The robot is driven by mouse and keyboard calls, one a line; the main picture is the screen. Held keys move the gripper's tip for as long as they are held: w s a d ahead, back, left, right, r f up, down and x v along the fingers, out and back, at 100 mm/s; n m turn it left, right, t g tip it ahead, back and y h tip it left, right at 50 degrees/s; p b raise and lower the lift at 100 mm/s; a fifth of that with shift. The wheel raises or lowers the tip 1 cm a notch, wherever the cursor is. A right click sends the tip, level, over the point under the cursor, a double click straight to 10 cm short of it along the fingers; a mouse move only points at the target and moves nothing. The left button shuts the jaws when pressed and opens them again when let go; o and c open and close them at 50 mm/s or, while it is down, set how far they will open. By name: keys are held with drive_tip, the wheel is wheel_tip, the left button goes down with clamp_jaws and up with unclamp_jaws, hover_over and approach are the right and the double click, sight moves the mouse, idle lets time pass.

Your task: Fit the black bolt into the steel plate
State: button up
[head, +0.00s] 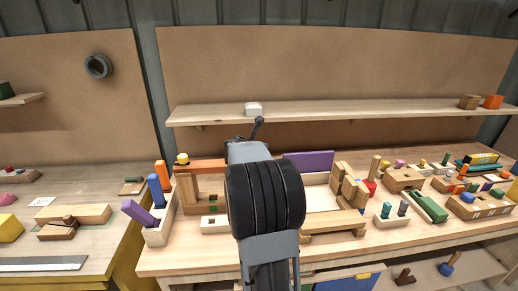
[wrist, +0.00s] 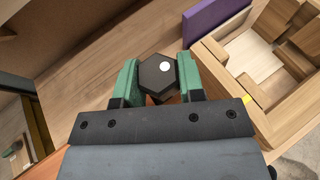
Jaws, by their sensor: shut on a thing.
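The black bolt's hexagonal head (wrist: 152,76), with a small white dot on top, is between the green fingers of my gripper (wrist: 158,82) in the wrist view. My gripper is shut on it. The bolt's shank is hidden beneath its head. In the head view my own arm hides the gripper and bolt. I cannot make out the steel plate for certain; a flat grey metal strip (head: 42,264) lies on the left bench in the head view.
A wooden shelf (head: 330,111) runs behind the main bench. A purple board (head: 308,161) stands at the back; it also shows in the wrist view (wrist: 214,24), beside an open wooden box (wrist: 207,58). Coloured blocks crowd the bench's right side. An orange block (head: 163,175) stands at left.

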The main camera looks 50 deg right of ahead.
drive_tip(key=shift+f+b, duration=1.25)
drive_tip(key=shift+f, duration=0.15)
drive_tip(key=o, duration=1.1)
drive_tip(key=shift+f, duration=0.1)
drive_tip(key=shift+a, duration=0.1)
drive_tip(key=v, duration=1.4)
